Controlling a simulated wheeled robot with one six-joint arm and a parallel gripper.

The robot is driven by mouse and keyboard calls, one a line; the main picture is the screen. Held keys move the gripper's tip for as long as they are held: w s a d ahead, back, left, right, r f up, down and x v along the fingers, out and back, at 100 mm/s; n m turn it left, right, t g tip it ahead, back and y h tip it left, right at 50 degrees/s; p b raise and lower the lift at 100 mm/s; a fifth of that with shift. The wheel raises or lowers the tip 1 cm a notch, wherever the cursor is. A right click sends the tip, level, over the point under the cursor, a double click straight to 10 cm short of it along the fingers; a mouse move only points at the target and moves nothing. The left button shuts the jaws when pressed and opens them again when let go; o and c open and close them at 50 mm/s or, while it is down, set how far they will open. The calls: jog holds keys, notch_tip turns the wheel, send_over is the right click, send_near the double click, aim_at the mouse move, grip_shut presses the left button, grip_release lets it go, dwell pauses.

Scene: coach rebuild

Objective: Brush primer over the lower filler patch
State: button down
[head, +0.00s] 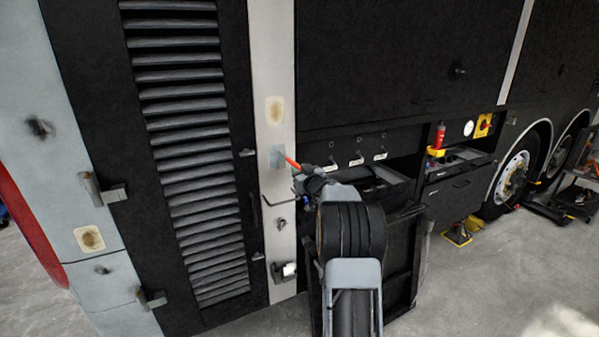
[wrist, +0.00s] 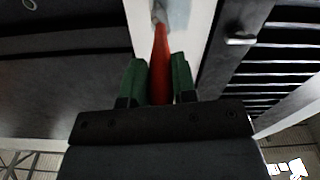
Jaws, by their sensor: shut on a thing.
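My gripper (head: 313,179) is shut on a brush with a red-orange handle (head: 291,162). In the wrist view the red handle (wrist: 161,65) sits between the green fingers (wrist: 159,78) and points at the pale pillar. The brush tip is at a light grey patch (head: 277,156) on the pale pillar (head: 273,60); I cannot tell whether it presses on it. No beige shows in this grey patch. A beige filler patch (head: 275,110) is higher on the same pillar. Another beige patch (head: 89,238) is on the left panel.
A black louvred panel (head: 190,140) with latches is left of the pillar. A hooked bracket (head: 275,200) sits below the grey patch.

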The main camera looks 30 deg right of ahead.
notch_tip(320, 180, down, 7)
jog(key=b, duration=0.5)
jog(key=shift+r, duration=0.15)
dwell(0.4)
jog(key=shift+s+a+b, duration=0.2)
jog(key=shift+s+b, duration=0.2)
jog(key=shift+s, duration=1.05)
jog(key=shift+s+a+b, duration=0.2)
jog(key=shift+s+b, duration=0.15)
jog(key=shift+s, duration=1.05)
jog(key=shift+s+a, duration=0.2)
jog(key=shift+s, duration=1.3)
